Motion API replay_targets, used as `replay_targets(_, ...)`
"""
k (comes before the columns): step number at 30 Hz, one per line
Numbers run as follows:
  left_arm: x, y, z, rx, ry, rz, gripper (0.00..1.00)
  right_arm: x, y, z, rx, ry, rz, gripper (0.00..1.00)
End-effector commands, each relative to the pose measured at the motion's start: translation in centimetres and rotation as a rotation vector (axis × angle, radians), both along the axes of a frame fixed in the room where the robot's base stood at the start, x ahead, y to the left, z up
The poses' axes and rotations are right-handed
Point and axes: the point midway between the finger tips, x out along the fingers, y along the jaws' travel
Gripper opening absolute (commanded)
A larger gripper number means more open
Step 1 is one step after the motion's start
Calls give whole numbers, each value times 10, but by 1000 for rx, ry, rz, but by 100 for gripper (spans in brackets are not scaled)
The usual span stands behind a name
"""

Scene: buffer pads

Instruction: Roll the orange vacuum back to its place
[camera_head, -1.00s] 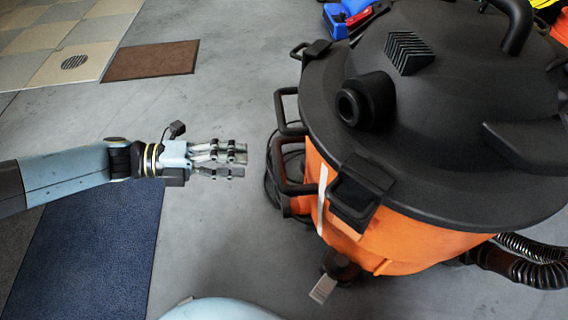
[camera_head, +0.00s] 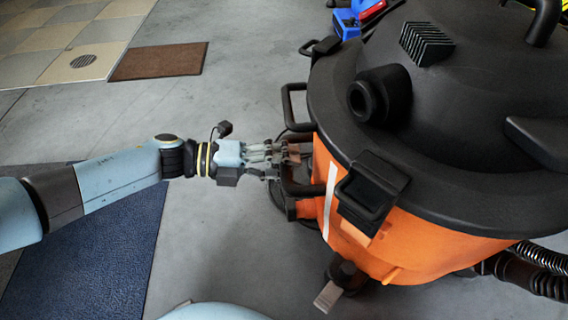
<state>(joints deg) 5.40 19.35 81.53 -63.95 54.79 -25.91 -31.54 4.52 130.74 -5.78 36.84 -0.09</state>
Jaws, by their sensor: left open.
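The orange vacuum (camera_head: 395,237) with its black domed lid (camera_head: 470,95) stands on the grey floor and fills the right side of the view. A black side handle (camera_head: 292,187) sticks out on its left side. My left gripper (camera_head: 289,157) is open, with its fingertips at this handle and close to the orange body. The fingers overlap the handle in the picture; I cannot tell whether they touch it. My right gripper is not in view.
A blue mat (camera_head: 95,245) lies at the lower left and a brown mat (camera_head: 160,60) at the upper left, beside a tiled area with a drain (camera_head: 84,61). A ribbed hose (camera_head: 535,270) lies at the right. Blue items (camera_head: 346,22) stand behind the vacuum.

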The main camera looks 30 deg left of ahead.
Motion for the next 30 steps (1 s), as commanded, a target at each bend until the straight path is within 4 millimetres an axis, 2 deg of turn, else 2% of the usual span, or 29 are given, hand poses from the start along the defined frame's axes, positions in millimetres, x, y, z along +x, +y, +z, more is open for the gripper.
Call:
replay_targets(9,1,-1,0,1,-1,0,42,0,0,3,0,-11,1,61)
replay_targets(19,1,-1,0,0,0,0,0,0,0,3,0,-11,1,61)
replay_targets(30,1,-1,0,1,1,0,0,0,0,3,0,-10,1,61)
